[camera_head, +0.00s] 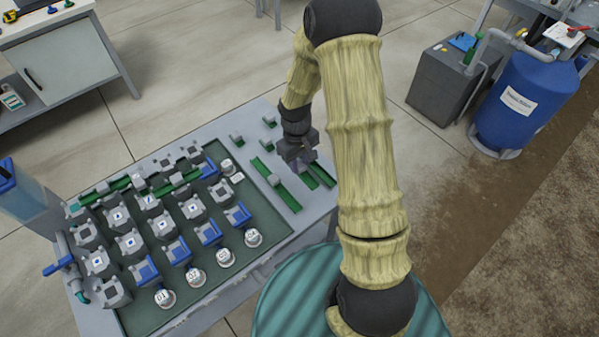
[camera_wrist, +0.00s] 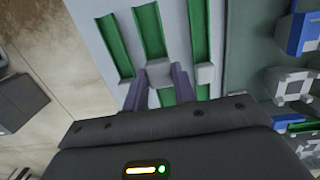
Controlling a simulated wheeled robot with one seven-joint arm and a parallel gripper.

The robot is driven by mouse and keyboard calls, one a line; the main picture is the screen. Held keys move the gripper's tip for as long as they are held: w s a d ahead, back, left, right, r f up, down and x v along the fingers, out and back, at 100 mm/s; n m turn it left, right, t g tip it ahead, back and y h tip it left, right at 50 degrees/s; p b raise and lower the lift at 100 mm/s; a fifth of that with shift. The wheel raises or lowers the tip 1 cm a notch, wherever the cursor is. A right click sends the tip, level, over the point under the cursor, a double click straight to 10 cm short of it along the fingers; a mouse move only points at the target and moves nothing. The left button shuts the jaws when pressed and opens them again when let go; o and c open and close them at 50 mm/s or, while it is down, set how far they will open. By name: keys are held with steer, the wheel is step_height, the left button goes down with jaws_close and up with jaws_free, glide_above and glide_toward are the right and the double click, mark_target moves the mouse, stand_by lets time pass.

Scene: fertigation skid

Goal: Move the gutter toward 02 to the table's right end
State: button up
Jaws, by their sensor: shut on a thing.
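Several green gutters lie on the right end of the grey table. In the head view, one gutter with a grey block (camera_head: 274,180) lies left of my gripper, and another green gutter (camera_head: 323,174) lies right of it. My gripper (camera_head: 300,164) is down at the table's right end, partly hiding what is between its fingers. In the wrist view, my gripper (camera_wrist: 160,85) is shut on a small grey block (camera_wrist: 154,98) at the middle green gutter (camera_wrist: 149,28). Another gutter (camera_wrist: 113,42) and a gutter with a grey block (camera_wrist: 206,73) flank it.
A dark green tray (camera_head: 285,232) holds grey valve-like units, blue parts and white round-topped pieces. Green gutters with blocks (camera_head: 237,140) lie near the table's far edge. A blue barrel (camera_head: 525,105) and grey box (camera_head: 440,85) stand on the floor beyond.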

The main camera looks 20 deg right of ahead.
mark_target(299, 172)
steer(key=shift+f, duration=0.55)
steer(key=shift+f, duration=0.1)
steer(key=shift+f, duration=1.75)
steer(key=shift+f, duration=0.15)
steer(key=o, duration=1)
